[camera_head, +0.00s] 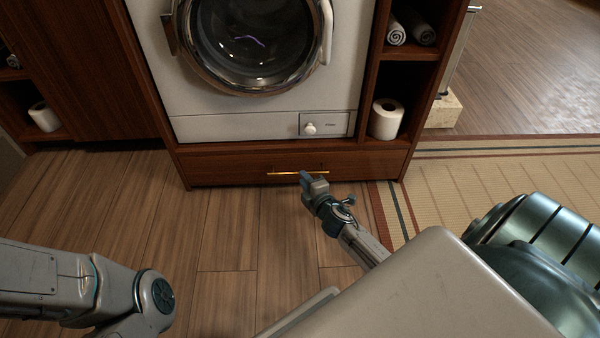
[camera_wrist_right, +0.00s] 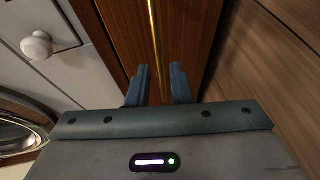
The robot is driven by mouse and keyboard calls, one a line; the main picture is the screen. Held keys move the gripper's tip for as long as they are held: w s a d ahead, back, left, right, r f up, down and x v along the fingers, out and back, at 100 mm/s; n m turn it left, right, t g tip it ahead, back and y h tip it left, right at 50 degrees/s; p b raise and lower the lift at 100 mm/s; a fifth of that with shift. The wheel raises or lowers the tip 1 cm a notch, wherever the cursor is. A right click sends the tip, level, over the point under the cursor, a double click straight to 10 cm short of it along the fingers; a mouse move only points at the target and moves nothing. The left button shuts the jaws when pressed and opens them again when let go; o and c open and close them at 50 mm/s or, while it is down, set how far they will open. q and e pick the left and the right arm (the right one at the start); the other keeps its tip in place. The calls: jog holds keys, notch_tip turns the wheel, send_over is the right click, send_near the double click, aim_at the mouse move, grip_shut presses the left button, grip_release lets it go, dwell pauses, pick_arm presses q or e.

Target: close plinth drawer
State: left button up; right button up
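The plinth drawer (camera_head: 230,170) is a wide, low, dark reddish-wood front under the washing machine, with a thin brass bar handle (camera_head: 290,173). It looks flush or nearly so with the cabinet; I cannot tell whether a small gap is left. My right gripper (camera_head: 305,177) is at the drawer front, just below the handle's right part. In the right wrist view its two blue-grey fingers (camera_wrist_right: 159,84) stand apart with nothing held between them, and the brass handle (camera_wrist_right: 154,35) lines up with the gap. My left gripper is out of view; only left arm links show.
The white washing machine (camera_head: 220,128) stands above the drawer, with a small white knob (camera_head: 310,128) on its lower panel. A shelf to the right holds a paper roll (camera_head: 386,118) and rolled towels (camera_head: 396,32). The wooden floor (camera_head: 225,225) before the drawer is clear; a striped mat (camera_head: 455,190) lies right.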

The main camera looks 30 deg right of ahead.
jog(key=v, duration=0.5)
jog(key=shift+s, duration=0.4)
jog(key=shift+a, duration=0.1)
